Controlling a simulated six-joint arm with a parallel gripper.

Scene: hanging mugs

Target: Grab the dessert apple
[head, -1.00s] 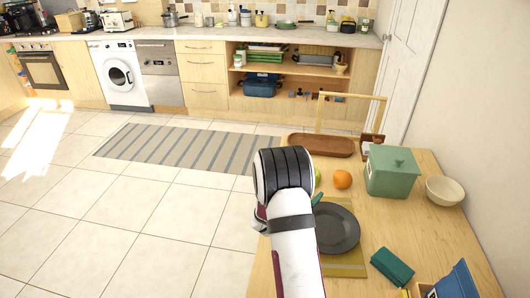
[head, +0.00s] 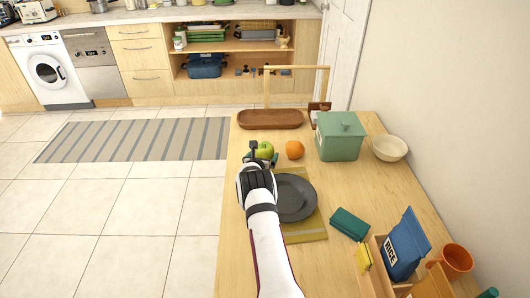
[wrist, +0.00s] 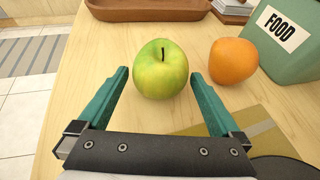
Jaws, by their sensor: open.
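A green-yellow apple (wrist: 160,70) with a dark stem stands on the wooden table. It also shows in the head view (head: 264,149), just beyond the end of my arm. My gripper (wrist: 160,80) is open, its two teal fingers reaching forward on either side of the apple's near part. Gaps show between the apple and both fingers. In the head view my wrist hides most of my gripper (head: 259,154).
An orange (wrist: 233,61) sits close right of the apple, just beyond the right finger. A green FOOD box (head: 341,137) stands further right. A wooden tray (head: 270,119) lies behind. A dark plate (head: 297,199) on a yellow mat (head: 312,232) is nearer.

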